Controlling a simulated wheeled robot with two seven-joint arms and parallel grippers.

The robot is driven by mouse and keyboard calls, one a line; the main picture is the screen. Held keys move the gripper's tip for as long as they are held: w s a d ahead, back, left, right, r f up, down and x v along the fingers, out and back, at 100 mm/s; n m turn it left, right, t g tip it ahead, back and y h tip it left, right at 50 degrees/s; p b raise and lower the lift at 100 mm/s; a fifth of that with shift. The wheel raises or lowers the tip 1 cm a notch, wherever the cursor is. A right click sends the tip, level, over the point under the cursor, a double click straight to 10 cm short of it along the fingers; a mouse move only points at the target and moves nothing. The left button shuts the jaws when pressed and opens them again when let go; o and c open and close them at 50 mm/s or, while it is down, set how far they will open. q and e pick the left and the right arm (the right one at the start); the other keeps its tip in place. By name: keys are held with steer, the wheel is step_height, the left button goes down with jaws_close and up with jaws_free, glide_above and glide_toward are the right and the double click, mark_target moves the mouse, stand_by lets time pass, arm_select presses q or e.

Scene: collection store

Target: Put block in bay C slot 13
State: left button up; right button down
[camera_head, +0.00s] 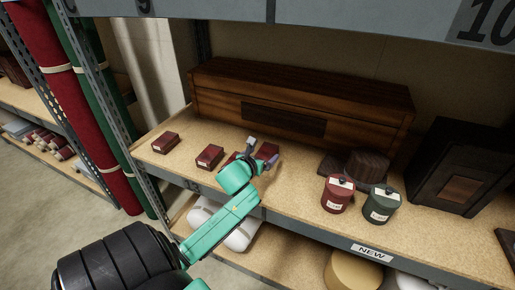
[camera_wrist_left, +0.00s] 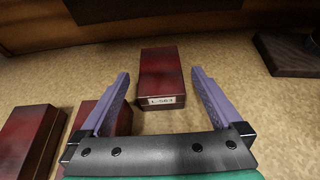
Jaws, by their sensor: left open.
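My left gripper (camera_head: 262,151) reaches over the shelf, open, with purple fingers. In the left wrist view a dark red block (camera_wrist_left: 160,72) with a white label lies ahead, its labelled near end between the open fingertips; I cannot tell whether they touch it. It is partly hidden behind the gripper in the head view (camera_head: 268,152). Two more dark red blocks stand to the left on the shelf, one farther left (camera_head: 166,142) and one nearer (camera_head: 209,156). Another block (camera_wrist_left: 117,120) is partly hidden by the left finger. My right gripper is not in view.
A long wooden chest (camera_head: 300,105) stands behind the blocks. A red canister (camera_head: 337,195), a green canister (camera_head: 381,204) and a dark frame (camera_head: 450,165) are to the right. The shelf's front lip carries a NEW label (camera_head: 372,253). Rolled textiles (camera_head: 60,100) stand left.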

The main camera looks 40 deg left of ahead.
arm_select(q)
steer(key=v, duration=0.5)
stand_by(0.4)
